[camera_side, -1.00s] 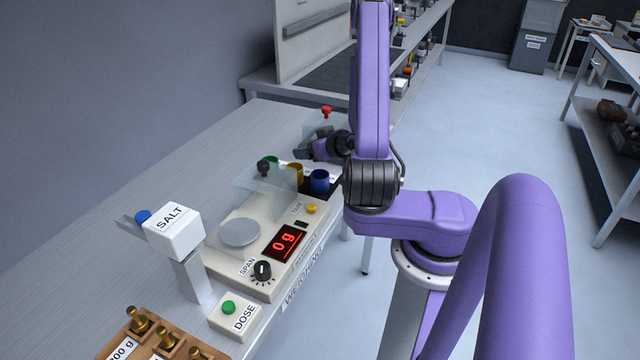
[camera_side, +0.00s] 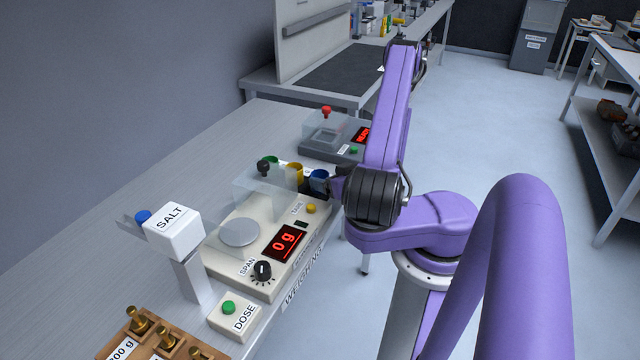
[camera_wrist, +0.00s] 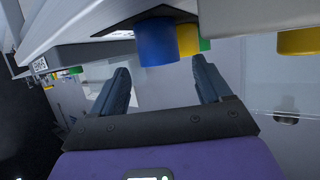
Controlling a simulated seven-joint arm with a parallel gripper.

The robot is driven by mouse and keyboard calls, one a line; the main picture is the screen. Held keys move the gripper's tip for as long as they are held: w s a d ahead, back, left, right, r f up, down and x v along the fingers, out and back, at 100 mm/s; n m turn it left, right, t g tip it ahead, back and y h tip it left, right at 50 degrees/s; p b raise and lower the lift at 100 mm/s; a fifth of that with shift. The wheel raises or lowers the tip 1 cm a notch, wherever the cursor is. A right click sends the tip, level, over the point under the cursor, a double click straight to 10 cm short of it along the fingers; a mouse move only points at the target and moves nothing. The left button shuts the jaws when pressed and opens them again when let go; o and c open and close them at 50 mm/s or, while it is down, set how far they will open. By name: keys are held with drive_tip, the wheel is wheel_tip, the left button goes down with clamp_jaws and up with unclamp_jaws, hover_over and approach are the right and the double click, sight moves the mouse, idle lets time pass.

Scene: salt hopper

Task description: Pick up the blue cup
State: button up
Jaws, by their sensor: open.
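The blue cup (camera_side: 319,180) stands in a dark rack at the far end of the weighing unit, nearest the bench's front edge. In the wrist view the blue cup (camera_wrist: 156,42) lies ahead of my fingertips, roughly centred between them. My gripper (camera_wrist: 160,66) is open and empty, with its two fingers apart. In the side view my gripper (camera_side: 338,187) is just right of the cup, partly hidden by my arm. I cannot tell whether a finger touches the cup.
A yellow cup (camera_side: 295,173) and a green cup (camera_side: 271,163) stand beside the blue one. A clear shield (camera_side: 262,190) rises over the scale pan (camera_side: 238,233). A grey device with a red knob (camera_side: 326,111) sits behind the rack. Open floor lies to the right.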

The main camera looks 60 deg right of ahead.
sight(315, 173)
drive_tip(key=shift+x, duration=2.9)
drive_tip(key=c, duration=1)
drive_tip(key=shift+r, duration=0.15)
